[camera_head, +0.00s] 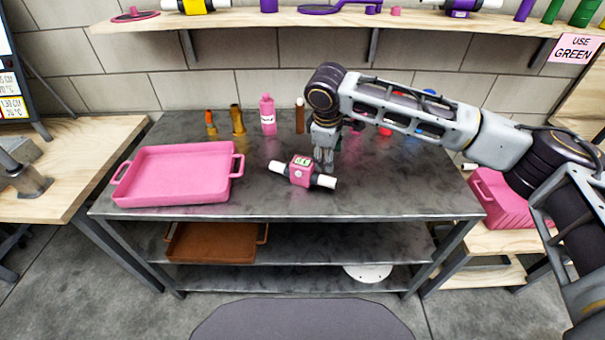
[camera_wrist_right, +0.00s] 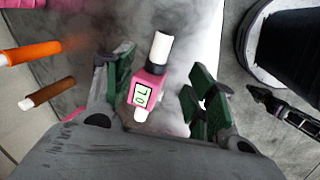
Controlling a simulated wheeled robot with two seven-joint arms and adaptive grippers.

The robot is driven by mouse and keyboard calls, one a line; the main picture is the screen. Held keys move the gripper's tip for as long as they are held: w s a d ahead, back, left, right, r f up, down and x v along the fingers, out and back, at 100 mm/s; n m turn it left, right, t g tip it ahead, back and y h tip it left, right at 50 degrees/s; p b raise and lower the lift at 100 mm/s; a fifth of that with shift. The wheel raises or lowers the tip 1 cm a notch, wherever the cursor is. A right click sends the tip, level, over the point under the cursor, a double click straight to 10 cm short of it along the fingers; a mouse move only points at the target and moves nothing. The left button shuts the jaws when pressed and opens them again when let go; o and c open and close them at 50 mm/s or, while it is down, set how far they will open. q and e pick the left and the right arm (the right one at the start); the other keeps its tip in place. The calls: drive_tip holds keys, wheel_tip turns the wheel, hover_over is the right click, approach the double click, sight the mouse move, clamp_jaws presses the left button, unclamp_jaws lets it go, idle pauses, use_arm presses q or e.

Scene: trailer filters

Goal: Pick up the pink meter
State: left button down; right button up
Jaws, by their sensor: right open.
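The pink meter (camera_head: 301,170) lies on the dark metal table near its front middle, with a white tube end on each side and a small display on top. In the right wrist view the pink meter (camera_wrist_right: 148,88) sits between the two green-padded fingers, with a gap to the right finger and little gap to the left one. My right gripper (camera_head: 324,157) points down just behind and right of the meter in the head view. In the wrist view my right gripper (camera_wrist_right: 155,92) is open and holds nothing. My left gripper is not in view.
A pink tray (camera_head: 185,174) stands left on the table. Behind are orange and brown bottles, a pink bottle (camera_head: 268,115) and a brown tube (camera_head: 300,116). More coloured items stand behind my right arm. A brown tray (camera_head: 212,243) is on the lower shelf. The table's front middle is mostly clear.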

drive_tip(key=shift+f, duration=0.15)
hover_over(328, 179)
drive_tip(key=s, duration=0.1)
drive_tip(key=f+b, duration=0.1)
drive_tip(key=f, duration=0.6)
drive_tip(key=shift+a+f, duration=0.15)
drive_tip(key=shift+a, duration=0.05)
drive_tip(key=shift+f, duration=0.35)
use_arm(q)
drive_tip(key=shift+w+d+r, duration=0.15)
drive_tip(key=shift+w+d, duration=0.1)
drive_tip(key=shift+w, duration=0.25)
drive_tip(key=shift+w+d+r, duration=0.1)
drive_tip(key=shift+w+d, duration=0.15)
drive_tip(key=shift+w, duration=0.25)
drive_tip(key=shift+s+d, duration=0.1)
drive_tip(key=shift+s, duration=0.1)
